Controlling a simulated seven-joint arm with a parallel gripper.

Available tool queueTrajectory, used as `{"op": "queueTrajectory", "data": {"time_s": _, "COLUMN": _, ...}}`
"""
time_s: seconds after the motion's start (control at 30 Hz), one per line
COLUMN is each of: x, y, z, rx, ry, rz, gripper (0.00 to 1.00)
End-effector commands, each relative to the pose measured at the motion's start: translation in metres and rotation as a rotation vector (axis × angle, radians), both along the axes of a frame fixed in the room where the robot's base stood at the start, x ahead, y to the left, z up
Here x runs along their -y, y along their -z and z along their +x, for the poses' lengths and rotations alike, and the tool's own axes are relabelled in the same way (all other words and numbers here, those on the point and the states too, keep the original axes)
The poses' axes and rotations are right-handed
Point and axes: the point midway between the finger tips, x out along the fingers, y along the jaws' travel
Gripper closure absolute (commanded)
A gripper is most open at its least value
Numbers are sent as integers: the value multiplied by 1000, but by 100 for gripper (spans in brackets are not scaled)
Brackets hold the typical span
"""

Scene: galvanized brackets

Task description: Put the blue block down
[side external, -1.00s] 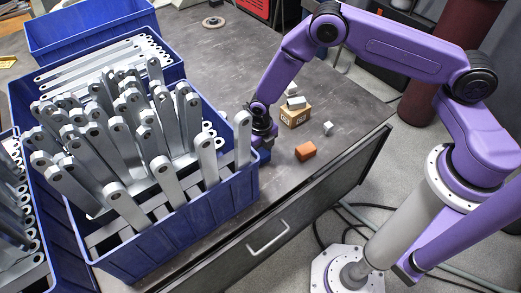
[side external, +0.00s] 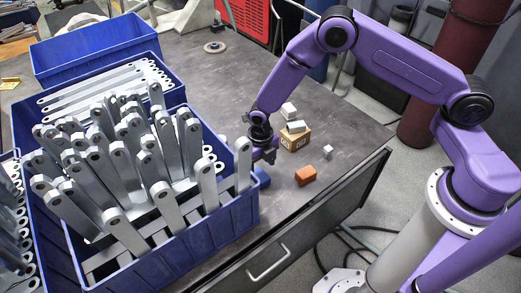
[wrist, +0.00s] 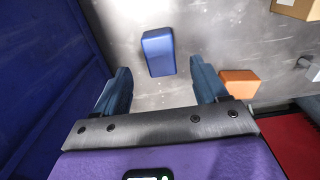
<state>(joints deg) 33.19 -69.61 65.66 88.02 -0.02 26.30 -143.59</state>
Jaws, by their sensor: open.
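The blue block (side external: 262,177) lies on the dark tabletop beside the right wall of the front blue bin. In the wrist view the blue block (wrist: 158,52) lies flat, in line with the gap between my fingers and beyond their tips. My gripper (side external: 265,155) is above the block and apart from it in the side view. In the wrist view my gripper (wrist: 162,82) is open, with one dark blue finger on each side and nothing between them.
The blue bin (side external: 222,215) full of upright galvanized brackets stands close to the left of the block. An orange block (side external: 305,175), a small pale cube (side external: 327,152) and a cardboard box (side external: 295,140) with pale blocks lie to the right. Bare tabletop lies between.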

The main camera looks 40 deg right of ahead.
Motion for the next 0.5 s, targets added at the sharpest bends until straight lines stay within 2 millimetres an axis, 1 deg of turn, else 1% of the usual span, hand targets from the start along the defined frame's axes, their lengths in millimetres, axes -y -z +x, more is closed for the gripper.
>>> {"op": "queueTrajectory", "data": {"time_s": 0.03, "x": 0, "y": -11, "z": 1, "rx": 3, "ry": 0, "rz": 2, "gripper": 28}}
{"op": "queueTrajectory", "data": {"time_s": 0.2, "x": 0, "y": -39, "z": 1, "rx": 2, "ry": 1, "rz": 2, "gripper": 28}}
{"op": "queueTrajectory", "data": {"time_s": 0.33, "x": 0, "y": -56, "z": 0, "rx": 1, "ry": 0, "rz": 1, "gripper": 28}}
{"op": "queueTrajectory", "data": {"time_s": 0.5, "x": 0, "y": -66, "z": 0, "rx": 0, "ry": 0, "rz": 0, "gripper": 28}}
